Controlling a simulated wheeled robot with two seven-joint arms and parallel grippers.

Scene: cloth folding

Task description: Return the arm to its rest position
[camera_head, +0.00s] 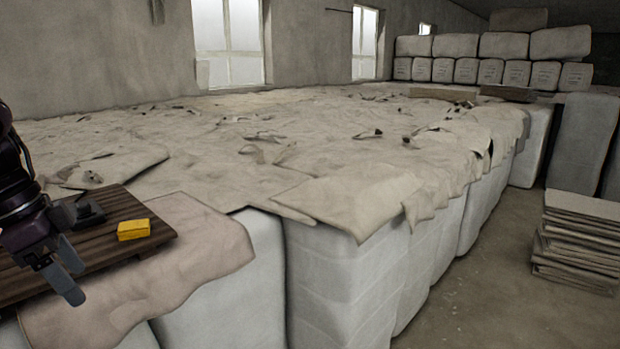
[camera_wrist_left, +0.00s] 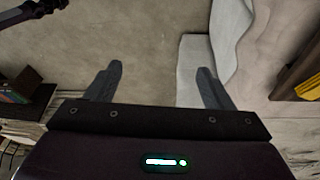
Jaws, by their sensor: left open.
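My left gripper (camera_head: 74,275) hangs at the left edge of the head view, in front of a dark wooden board. Its two grey fingers are apart with nothing between them. In the left wrist view the fingers (camera_wrist_left: 160,72) are also spread and empty, with bare floor and a pale edge beyond them. A pinkish-beige cloth (camera_head: 195,255) lies under and around the board and drapes over the front of the white bales. The gripper hides part of the board. My right gripper is not seen in the head view.
On the wooden board (camera_head: 95,255) sit a yellow block (camera_head: 133,230) and a small dark object (camera_head: 88,211). White wrapped bales (camera_head: 345,285) carry a wide, rumpled sheet (camera_head: 250,150). A stack of flat sheets (camera_head: 580,235) stands at right. The floor (camera_head: 470,285) between is clear.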

